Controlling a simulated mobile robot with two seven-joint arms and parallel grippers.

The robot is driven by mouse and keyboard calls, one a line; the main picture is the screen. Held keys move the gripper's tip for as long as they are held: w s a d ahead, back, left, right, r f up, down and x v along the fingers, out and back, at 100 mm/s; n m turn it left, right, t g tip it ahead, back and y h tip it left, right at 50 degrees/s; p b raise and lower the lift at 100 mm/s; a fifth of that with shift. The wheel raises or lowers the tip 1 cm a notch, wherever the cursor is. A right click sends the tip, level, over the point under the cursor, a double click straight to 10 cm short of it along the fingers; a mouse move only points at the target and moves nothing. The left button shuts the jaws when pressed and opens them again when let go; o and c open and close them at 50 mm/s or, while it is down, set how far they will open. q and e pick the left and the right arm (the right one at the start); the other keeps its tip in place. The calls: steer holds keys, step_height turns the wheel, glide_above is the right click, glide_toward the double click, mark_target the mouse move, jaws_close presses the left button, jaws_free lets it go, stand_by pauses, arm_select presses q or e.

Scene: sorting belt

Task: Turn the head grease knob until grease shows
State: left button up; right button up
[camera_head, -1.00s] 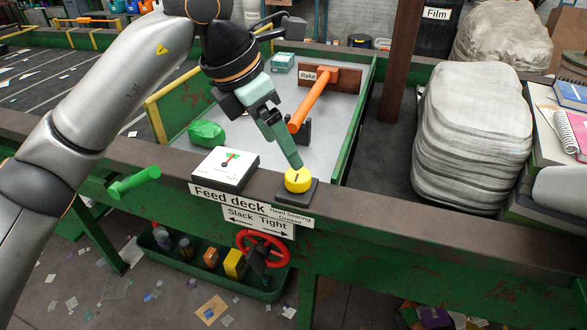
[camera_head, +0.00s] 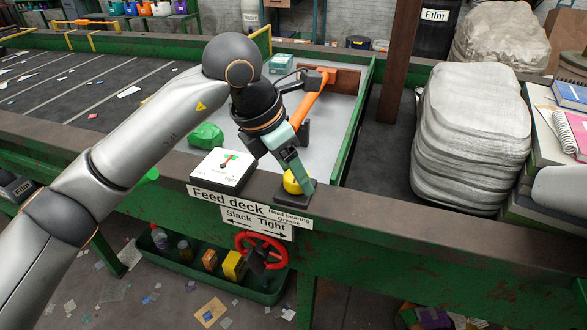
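The yellow head grease knob (camera_head: 291,183) sits on a dark square base on the green rail, above the "Head bearing Grease" label (camera_head: 290,215). My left gripper (camera_head: 303,186) reaches down to it from the upper left. Its green-grey finger covers the knob's right part and top. The finger looks to be at or against the knob, but I cannot tell whether both fingers close on it. No grease can be made out. My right gripper is not in view.
A white gauge box (camera_head: 221,171) stands left of the knob. A red handwheel (camera_head: 262,252) is below the "Slack Tight" sign (camera_head: 258,223). An orange-handled rake (camera_head: 311,98) and a green lump (camera_head: 206,136) lie on the deck behind. Stacked film bales (camera_head: 472,135) stand right.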

arm_select(q)
jaws_close()
stand_by(0.3)
steer(key=shift+m, duration=0.3)
steer(key=shift+w+r+m+g+h, duration=0.1)
steer(key=shift+m+g+h, duration=0.3)
steer(key=shift+m, duration=0.6)
steer(key=m+g+p, duration=0.1)
steer(key=m, duration=0.2)
steer(key=shift+w, duration=0.1)
steer(key=shift+r+m+g+p, duration=0.1)
steer(key=shift+m+g+p, duration=0.45)
steer(key=shift+m, duration=0.95)
steer(key=shift+m+g+p, duration=0.4)
steer(key=shift+m+g, duration=0.05)
steer(key=shift+m, duration=0.15)
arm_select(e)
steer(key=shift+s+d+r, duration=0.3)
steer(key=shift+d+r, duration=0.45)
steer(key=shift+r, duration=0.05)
